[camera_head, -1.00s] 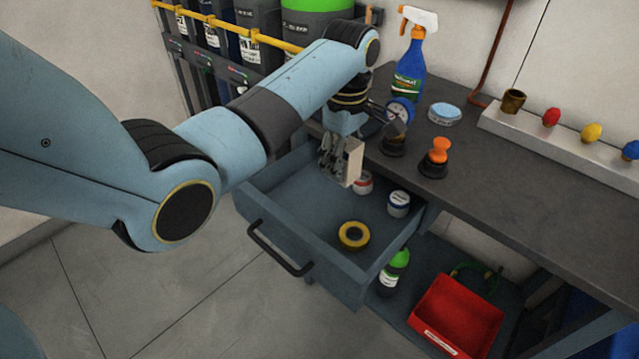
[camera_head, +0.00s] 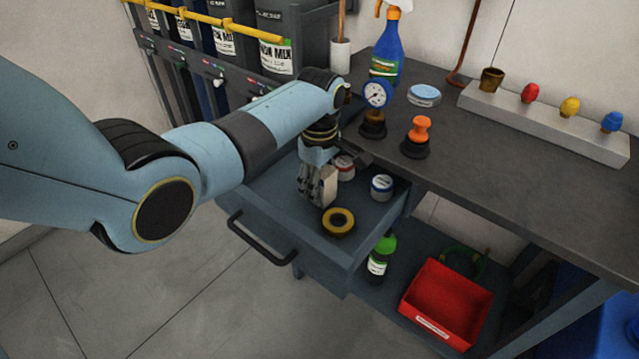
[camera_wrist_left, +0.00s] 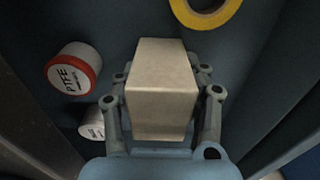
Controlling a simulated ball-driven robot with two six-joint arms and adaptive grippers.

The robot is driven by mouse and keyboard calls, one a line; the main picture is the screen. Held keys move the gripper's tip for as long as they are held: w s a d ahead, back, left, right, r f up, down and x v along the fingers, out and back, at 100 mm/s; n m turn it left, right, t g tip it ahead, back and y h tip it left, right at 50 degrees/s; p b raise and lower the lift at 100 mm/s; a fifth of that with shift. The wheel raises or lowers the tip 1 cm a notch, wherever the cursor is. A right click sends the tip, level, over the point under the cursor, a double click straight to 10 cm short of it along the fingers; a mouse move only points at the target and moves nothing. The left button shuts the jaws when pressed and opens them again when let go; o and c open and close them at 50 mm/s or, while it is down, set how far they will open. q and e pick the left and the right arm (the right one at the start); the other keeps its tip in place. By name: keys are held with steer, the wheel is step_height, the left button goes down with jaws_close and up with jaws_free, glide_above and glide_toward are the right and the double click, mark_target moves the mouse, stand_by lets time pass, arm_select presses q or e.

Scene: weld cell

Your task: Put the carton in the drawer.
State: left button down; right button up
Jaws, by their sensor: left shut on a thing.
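The carton (camera_head: 328,186) is a small plain beige box. My left gripper (camera_head: 318,188) is shut on it, with fingers on both sides of it in the left wrist view (camera_wrist_left: 162,100). The gripper points down and holds the carton inside the open drawer (camera_head: 270,215), low over its floor. I cannot tell whether the carton touches the floor. The drawer is grey-blue with a dark bar handle and is pulled out from under the bench. My right gripper is not in view.
In the drawer are a yellow tape roll (camera_head: 338,222), a PTFE tape roll (camera_wrist_left: 74,68) and a white-and-blue tin (camera_head: 382,187). The bench top (camera_head: 480,150) above holds a gauge (camera_head: 376,95), an orange-knobbed item (camera_head: 418,135) and a spray bottle (camera_head: 387,50). A red bin (camera_head: 450,300) sits below.

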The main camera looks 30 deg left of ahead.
arm_select(q)
steer(key=shift+f, duration=0.1)
steer(key=c, duration=1.1)
jaws_free()
steer(key=o, duration=0.4)
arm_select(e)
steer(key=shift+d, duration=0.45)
arm_select(q)
steer(key=shift+r, duration=0.4)
step_height(320, 180, up, 12)
steer(key=shift+f+p, duration=0.25)
steer(key=shift+p, duration=0.8)
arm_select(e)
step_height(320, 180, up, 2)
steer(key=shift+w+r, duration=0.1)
arm_select(q)
steer(key=shift+f, duration=0.1)
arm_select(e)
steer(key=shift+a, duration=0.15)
